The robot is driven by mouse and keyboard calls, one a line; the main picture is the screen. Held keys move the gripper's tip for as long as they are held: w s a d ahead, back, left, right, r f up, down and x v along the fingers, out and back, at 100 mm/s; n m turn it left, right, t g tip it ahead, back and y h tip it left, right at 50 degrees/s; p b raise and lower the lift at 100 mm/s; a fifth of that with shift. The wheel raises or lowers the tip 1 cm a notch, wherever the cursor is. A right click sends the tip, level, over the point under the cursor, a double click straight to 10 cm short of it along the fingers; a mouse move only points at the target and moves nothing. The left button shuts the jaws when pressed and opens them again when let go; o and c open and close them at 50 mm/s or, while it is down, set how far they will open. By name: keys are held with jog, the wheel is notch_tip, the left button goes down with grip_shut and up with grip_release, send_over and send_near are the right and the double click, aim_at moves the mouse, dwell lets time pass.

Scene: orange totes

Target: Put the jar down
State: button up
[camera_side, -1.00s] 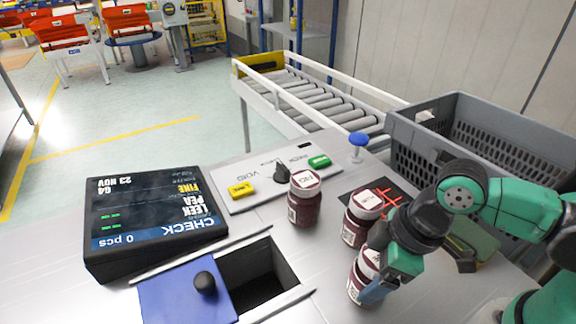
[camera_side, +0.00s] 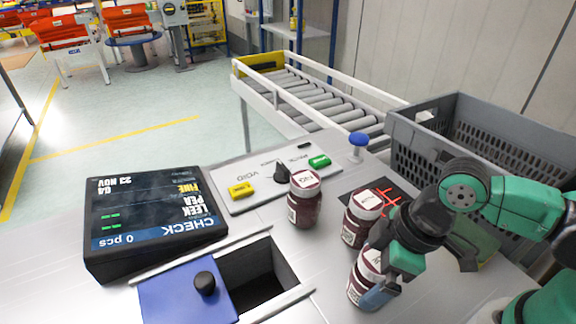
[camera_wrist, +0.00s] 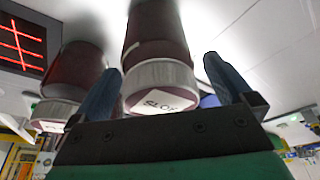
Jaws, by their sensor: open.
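Three dark red jars with white-topped lids stand upright on the metal worktop in the side view. The nearest jar (camera_side: 361,291) has my gripper (camera_side: 377,296) at it, a blue finger beside its lower right side. The second jar (camera_side: 356,231) stands just behind it, and the third jar (camera_side: 304,209) stands farther back to the left. In the wrist view my gripper's blue fingers (camera_wrist: 165,88) are spread on either side of a jar (camera_wrist: 157,32) with a printed lid, with a visible gap at the right finger. Another jar (camera_wrist: 78,70) is left of the left finger.
A black display unit (camera_side: 155,215) and a blue sliding cover (camera_side: 180,295) beside a square opening (camera_side: 262,285) are left of the jars. A button panel (camera_side: 262,184), red-lit pad (camera_side: 372,188) and grey crate (camera_side: 405,150) lie behind. A roller conveyor (camera_side: 318,100) is beyond.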

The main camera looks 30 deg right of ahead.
jog(key=shift+v, duration=3.45)
jog(key=w+d+r+m+t+h, duration=0.2)
jog(key=w+d+m+t, duration=0.2)
jog(key=w+d+m, duration=0.4)
jog(key=shift+w+d+m+t, duration=0.4)
jog(key=shift+d+m, duration=0.1)
jog(key=shift+d, duration=0.15)
